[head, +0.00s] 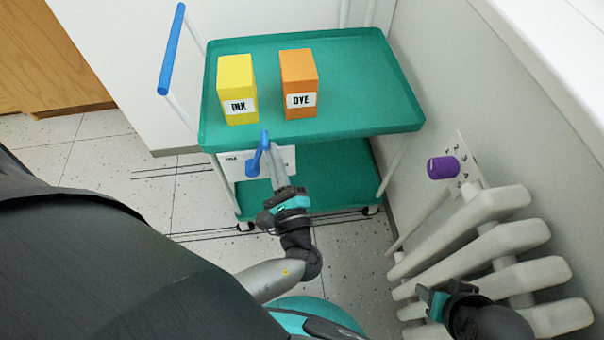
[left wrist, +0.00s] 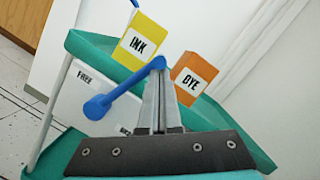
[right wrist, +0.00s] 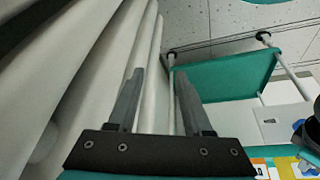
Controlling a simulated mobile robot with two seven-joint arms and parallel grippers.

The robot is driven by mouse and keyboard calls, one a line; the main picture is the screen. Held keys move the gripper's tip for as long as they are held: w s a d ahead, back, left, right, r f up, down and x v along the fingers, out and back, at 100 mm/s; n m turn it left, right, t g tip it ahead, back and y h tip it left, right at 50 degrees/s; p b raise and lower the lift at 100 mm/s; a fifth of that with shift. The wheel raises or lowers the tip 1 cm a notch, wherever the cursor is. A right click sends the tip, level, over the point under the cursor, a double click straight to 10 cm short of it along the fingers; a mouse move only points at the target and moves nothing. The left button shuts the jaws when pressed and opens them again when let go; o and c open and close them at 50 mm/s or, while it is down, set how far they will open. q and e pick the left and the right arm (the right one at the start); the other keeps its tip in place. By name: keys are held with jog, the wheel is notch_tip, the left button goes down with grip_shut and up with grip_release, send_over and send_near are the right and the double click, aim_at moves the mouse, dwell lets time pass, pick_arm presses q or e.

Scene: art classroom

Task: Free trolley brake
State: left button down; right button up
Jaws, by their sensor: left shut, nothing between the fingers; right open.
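The green trolley (head: 352,85) stands against the wall. A white plate (head: 284,156) on its near side carries a blue brake lever (head: 254,166). In the left wrist view the lever (left wrist: 125,91) slants up to the right from its round blue hub. The plate (left wrist: 82,92) reads FREE at its left; the label at its right is partly hidden. My left gripper (head: 271,152) is shut and empty, its tips (left wrist: 160,75) at the lever's upper end; I cannot tell whether they touch. My right gripper (right wrist: 155,78) is open and empty, low beside the radiator.
A yellow INK box (head: 237,90) and an orange DYE box (head: 299,85) stand on the trolley's top shelf. A blue push handle (head: 172,50) rises at its left. A pale radiator (head: 478,225) with a purple knob (head: 442,167) lines the right wall. Floor left of the trolley is clear.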

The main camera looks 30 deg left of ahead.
pick_arm(q)
jog(key=shift+s+a+r+n+g+p, duration=0.15)
jog(key=shift+s+a+r+n+p, duration=0.15)
jog(key=shift+a+n, duration=0.2)
jog(key=shift+s+a+r+n+g+p, duration=0.1)
jog(key=shift+s+a+n+p, duration=0.1)
jog(key=shift+s+a+n, duration=0.25)
jog(key=shift+s+a+r+n+g+p, duration=0.15)
jog(key=shift+s+a+r+n+p, duration=0.1)
jog(key=shift+a+n, duration=0.25)
pick_arm(e)
jog(key=shift+g, duration=0.3)
jog(key=shift+s+f, duration=0.2)
jog(key=shift+f, duration=1.8)
pick_arm(q)
jog(key=v, duration=0.7)
jog(key=shift+d+p, duration=0.15)
jog(key=shift+p, duration=0.25)
pick_arm(e)
jog(key=shift+f, duration=0.75)
pick_arm(q)
jog(key=shift+s+f, duration=0.1)
jog(key=shift+s, duration=0.05)
